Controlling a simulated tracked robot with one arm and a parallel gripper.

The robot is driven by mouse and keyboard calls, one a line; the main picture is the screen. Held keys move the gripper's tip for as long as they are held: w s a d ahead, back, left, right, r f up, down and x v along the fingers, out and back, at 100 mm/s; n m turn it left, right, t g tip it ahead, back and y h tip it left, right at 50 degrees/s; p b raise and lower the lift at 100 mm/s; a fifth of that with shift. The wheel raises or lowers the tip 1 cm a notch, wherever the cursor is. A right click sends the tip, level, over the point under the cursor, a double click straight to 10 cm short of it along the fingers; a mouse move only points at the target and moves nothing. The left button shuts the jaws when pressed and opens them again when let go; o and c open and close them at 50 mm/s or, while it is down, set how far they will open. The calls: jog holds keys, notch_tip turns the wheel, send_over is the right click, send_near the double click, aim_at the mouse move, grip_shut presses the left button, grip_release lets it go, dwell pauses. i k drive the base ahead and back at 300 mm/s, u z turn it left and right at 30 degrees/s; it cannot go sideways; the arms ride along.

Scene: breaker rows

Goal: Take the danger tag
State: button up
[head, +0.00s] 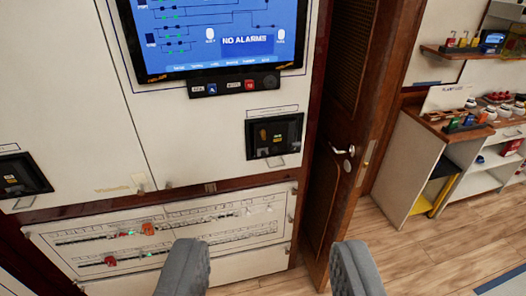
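My gripper (270,266) is open, with its two grey fingers wide apart at the bottom of the picture and nothing between them. I cannot pick out the danger tag for certain. Small red items (498,97) lie among white round pieces on the worktop at the right, too small to identify. A red-and-white item (511,147) sits in the cabinet below. My gripper is far to the left of and nearer than these. Red-orange pieces (148,229) also show on the breaker row panel (245,229) just beyond my left finger.
A white switchboard with a lit screen (218,28) reading "NO ALARMS" stands ahead. A brown wooden door (340,120) with a handle stands right of it. A white cabinet (405,165) and a wall shelf (470,52) with padlocks stand beyond. Wooden floor (430,250) is clear at lower right.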

aim_at(449, 42)
jog(key=k, duration=0.6)
jog(key=z, duration=0.7)
jog(key=i, duration=1.05)
jog(key=z, duration=1.1)
jog(key=i, duration=2.75)
jog(key=u, duration=0.65)
jog(key=i, duration=1.1)
jog(key=u, duration=1.15)
jog(key=i, duration=0.65)
jog(key=u, duration=0.45)
